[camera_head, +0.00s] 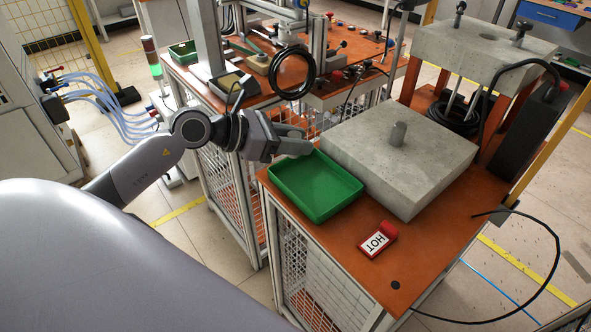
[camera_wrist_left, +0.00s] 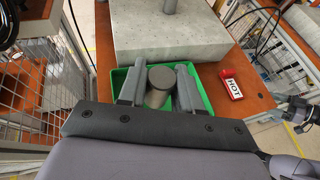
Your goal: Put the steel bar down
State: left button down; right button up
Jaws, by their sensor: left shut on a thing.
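My left gripper (camera_head: 298,142) is at the back left corner of the green tray (camera_head: 293,204), above its rim. In the left wrist view its two fingers (camera_wrist_left: 160,88) are shut on the steel bar (camera_wrist_left: 160,78), a short grey cylinder seen from its round end. The tray (camera_wrist_left: 119,78) shows behind and around the bar, lower down. The gap between bar and tray floor cannot be told. In the head view the bar is hidden by the gripper. Part of my right arm (camera_wrist_left: 300,110) shows at the right edge of the left wrist view; its jaws are unclear.
A large concrete block (camera_head: 395,170) with a metal peg (camera_head: 397,133) stands right of the tray. A red HOT sign (camera_head: 376,241) is in front. A black cable hangs off the orange table (camera_head: 440,240). A second workbench with a coiled hose (camera_head: 292,74) stands behind.

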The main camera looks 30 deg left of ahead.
aim_at(295, 183)
pick_arm(q)
notch_tip(295, 183, down, 8)
jog(key=shift+f+b, duration=0.1)
jog(key=shift+b, duration=0.2)
jog(key=c, duration=1.2)
grip_release()
jog(key=shift+f, duration=0.15)
jog(key=o, duration=0.4)
jog(key=shift+r, duration=0.2)
